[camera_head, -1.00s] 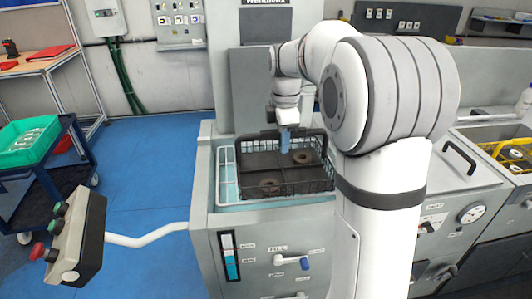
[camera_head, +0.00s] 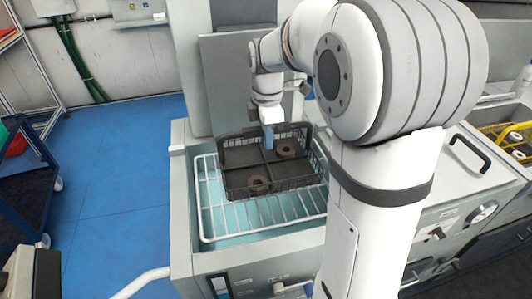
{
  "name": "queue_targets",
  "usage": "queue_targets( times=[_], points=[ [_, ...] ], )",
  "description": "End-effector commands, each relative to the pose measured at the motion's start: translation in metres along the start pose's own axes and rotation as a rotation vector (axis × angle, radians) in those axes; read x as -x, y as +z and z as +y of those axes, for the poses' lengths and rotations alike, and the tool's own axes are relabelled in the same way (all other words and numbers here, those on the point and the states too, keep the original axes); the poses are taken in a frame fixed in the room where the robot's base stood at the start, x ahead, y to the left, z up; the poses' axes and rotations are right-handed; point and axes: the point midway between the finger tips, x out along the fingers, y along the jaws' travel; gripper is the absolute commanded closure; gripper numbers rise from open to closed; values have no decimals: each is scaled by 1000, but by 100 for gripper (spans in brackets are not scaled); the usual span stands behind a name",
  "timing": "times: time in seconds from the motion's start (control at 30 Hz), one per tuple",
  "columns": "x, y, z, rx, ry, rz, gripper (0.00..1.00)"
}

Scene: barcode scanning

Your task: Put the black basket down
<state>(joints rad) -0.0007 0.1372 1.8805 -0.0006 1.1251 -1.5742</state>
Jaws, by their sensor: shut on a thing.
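The black basket (camera_head: 247,196) is a wire-sided basket with a divided floor and a raised handle. My gripper (camera_head: 268,138) comes down from above at the basket's middle, with bluish fingers shut on the basket. Its exact grip point is partly hidden.
The basin's grey rim (camera_head: 181,200) surrounds the rack, with bare rack in front of the basket. A grey panel (camera_head: 240,80) stands behind. A yellow basket (camera_head: 505,135) is at the right. A dark blue cart (camera_head: 25,190) stands at the left on blue floor.

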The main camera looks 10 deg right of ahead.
Motion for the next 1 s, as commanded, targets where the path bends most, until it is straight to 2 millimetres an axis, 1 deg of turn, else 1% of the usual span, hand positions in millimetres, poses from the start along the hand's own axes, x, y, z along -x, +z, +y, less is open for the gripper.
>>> queue_targets(
  times=[0.07,0.27,0.4,0.5,0.77,0.9,0.93,1.0],
  points=[
    [-7,0,0,1,2,0,100],
    [-21,-1,1,1,1,0,100],
    [-39,0,1,1,1,0,100],
    [-49,0,1,0,3,0,100],
    [-50,0,1,-1,4,0,100],
    [-54,0,1,-1,4,0,100],
    [-54,0,1,-1,2,0,81],
    [-54,0,1,-1,2,0,76]
  ],
)
